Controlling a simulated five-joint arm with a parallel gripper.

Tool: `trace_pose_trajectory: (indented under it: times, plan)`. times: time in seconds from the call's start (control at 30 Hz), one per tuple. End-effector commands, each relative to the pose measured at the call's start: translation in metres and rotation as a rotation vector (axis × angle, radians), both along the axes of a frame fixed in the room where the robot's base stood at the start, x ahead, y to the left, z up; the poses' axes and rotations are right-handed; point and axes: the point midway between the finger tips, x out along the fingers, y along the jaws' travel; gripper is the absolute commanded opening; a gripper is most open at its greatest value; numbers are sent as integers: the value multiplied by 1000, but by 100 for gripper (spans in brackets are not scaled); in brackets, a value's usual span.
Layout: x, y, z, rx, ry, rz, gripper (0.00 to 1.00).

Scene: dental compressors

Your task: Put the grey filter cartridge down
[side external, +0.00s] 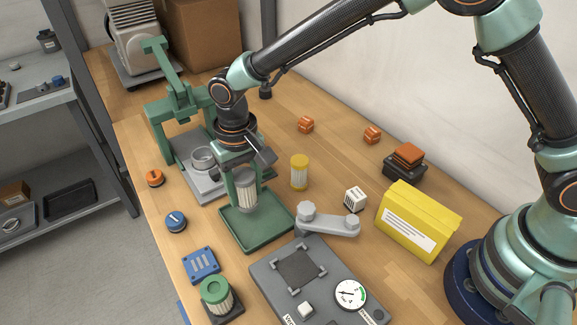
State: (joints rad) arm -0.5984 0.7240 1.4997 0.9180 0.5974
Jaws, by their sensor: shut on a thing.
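The grey filter cartridge (245,192) is a pale ribbed cylinder. It stands roughly upright between the green fingers of my gripper (246,194), which points down and is shut on it. The cartridge is over the back part of a green tray (262,228). I cannot tell whether its lower end touches the tray floor. The fingers hide parts of its sides.
A yellow cartridge (300,173) stands just right of my gripper. A grey fixture with a ring (203,158) and a green press (172,88) are behind left. A grey lever (329,222) and gauge panel (318,283) are in front. A yellow box (416,222) stands right.

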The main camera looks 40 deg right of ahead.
Motion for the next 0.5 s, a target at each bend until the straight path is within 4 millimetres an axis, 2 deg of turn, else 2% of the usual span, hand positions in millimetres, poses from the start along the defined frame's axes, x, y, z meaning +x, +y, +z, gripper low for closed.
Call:
trace_pose_trajectory:
  times: [0.3, 0.5]
  plan:
    - [0, 0, -39, -1, 1, 0, 0]
    - [0, 0, -41, 1, -1, 0, 0]
